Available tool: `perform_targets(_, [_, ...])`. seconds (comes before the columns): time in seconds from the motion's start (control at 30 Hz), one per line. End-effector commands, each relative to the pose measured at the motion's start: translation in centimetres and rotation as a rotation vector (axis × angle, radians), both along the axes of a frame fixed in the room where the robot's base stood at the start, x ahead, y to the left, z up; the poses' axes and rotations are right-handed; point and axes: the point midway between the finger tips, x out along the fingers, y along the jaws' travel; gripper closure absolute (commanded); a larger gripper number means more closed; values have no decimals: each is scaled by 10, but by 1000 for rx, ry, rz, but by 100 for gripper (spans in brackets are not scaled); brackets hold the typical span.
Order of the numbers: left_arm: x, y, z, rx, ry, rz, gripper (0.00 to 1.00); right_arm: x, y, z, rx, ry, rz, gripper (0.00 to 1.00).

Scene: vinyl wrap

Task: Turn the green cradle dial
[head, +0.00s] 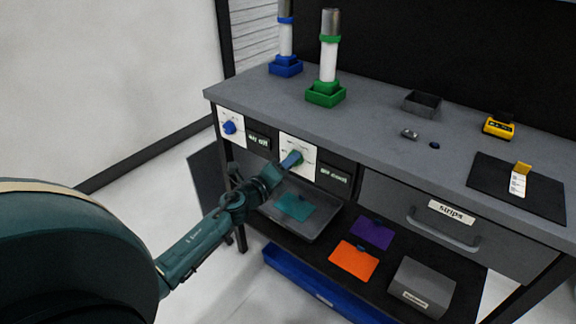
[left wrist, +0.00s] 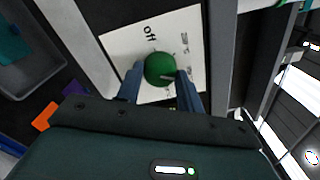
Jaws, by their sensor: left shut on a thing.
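The green dial (left wrist: 160,69) sits on a white panel (left wrist: 119,42) with "Off" printed beside it. My left gripper (left wrist: 160,88) is shut on the dial, with one blue finger on each side of it. In the head view my left gripper (head: 291,160) reaches the white panel (head: 311,153) on the bench front and mostly hides the dial. The green cradle (head: 325,94) stands on the bench top above, holding an upright white cylinder (head: 329,62). My right gripper is not in view.
A blue dial (head: 229,127) is on a panel to the left, below a blue cradle (head: 286,67). A grey tray (head: 318,232) with a teal sheet lies below my left gripper. A drawer (head: 390,207) labelled "strips" is to the right.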

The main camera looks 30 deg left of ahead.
Motion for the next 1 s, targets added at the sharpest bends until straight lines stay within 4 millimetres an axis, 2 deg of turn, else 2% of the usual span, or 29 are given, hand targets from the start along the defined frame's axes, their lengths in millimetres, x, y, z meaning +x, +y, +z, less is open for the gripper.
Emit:
perform_targets(0.53, [0, 0, -1, 23, 0, 0, 86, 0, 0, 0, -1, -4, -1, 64])
perform_targets(0.57, [0, 0, -1, 23, 0, 0, 60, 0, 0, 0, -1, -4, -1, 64])
perform_targets(0.6, [0, 0, -1, 22, 0, 0, 57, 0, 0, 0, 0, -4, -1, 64])
perform_targets(0.8, [0, 0, 0, 22, -1, 0, 41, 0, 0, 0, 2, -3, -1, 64])
perform_targets(1.0, [0, 0, 0, 22, -2, 0, 41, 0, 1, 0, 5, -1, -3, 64])
